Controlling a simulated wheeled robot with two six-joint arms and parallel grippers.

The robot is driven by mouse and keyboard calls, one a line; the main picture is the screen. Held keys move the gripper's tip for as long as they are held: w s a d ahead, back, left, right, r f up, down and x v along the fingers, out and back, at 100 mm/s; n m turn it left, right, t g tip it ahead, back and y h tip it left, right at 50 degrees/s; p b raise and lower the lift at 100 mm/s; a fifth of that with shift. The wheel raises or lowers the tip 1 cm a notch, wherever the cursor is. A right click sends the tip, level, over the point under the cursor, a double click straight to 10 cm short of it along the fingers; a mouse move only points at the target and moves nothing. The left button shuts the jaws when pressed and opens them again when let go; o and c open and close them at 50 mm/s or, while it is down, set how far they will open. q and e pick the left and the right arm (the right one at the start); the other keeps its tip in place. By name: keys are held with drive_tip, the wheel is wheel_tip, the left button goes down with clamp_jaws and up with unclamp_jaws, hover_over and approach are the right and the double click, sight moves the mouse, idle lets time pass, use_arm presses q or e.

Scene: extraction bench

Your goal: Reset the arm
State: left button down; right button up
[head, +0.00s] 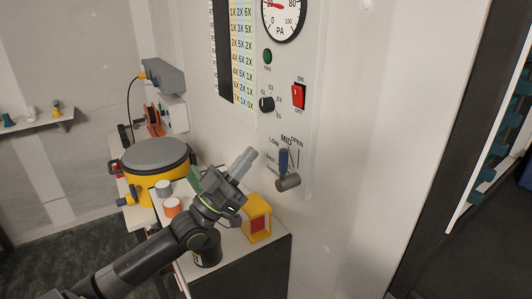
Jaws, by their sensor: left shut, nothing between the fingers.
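My left arm comes in from the lower left over the bench. Its grey gripper (246,158) is shut and empty, pointing up and to the right in front of the wall panel. A lever with a blue part and a grey cylindrical grip (288,182) is on the panel just right of the gripper, under the labels LOW, MID and OPEN. A gap shows between gripper and lever in the picture; their depth apart is hard to tell. My right gripper is not in view.
The panel has a gauge (281,16), a red switch (298,96) and a black knob (266,104). On the bench stand a yellow drum with grey lid (156,153), small jars (172,206) and a yellow box (257,218). A dark frame edges the right side.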

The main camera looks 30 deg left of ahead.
use_arm(q)
drive_tip(key=s+d+f+n+g+y, duration=0.1)
drive_tip(key=s+d+f+g+y, duration=0.15)
drive_tip(key=f, duration=0.55)
drive_tip(key=s+d+f+g+y, duration=0.1)
drive_tip(key=f+g+y, duration=0.25)
drive_tip(key=f, duration=0.45)
drive_tip(key=s+d+f+n+g+y, duration=0.1)
drive_tip(key=d+f+g+y, duration=0.1)
drive_tip(key=f+g, duration=0.35)
drive_tip(key=s+f+n+g+y, duration=0.2)
drive_tip(key=s+f+g, duration=0.4)
drive_tip(key=s, duration=0.4)
drive_tip(key=s+f+n+g+y, duration=0.1)
drive_tip(key=s+f+g+y, duration=0.15)
drive_tip(key=s+f, duration=0.7)
wheel_tip(320, 180, down, 23)
drive_tip(key=s+a+g, duration=0.1)
drive_tip(key=a+g, duration=0.1)
drive_tip(key=s+d+f+g+h, duration=0.1)
drive_tip(key=s+f, duration=1.4)
drive_tip(key=f, duration=0.1)
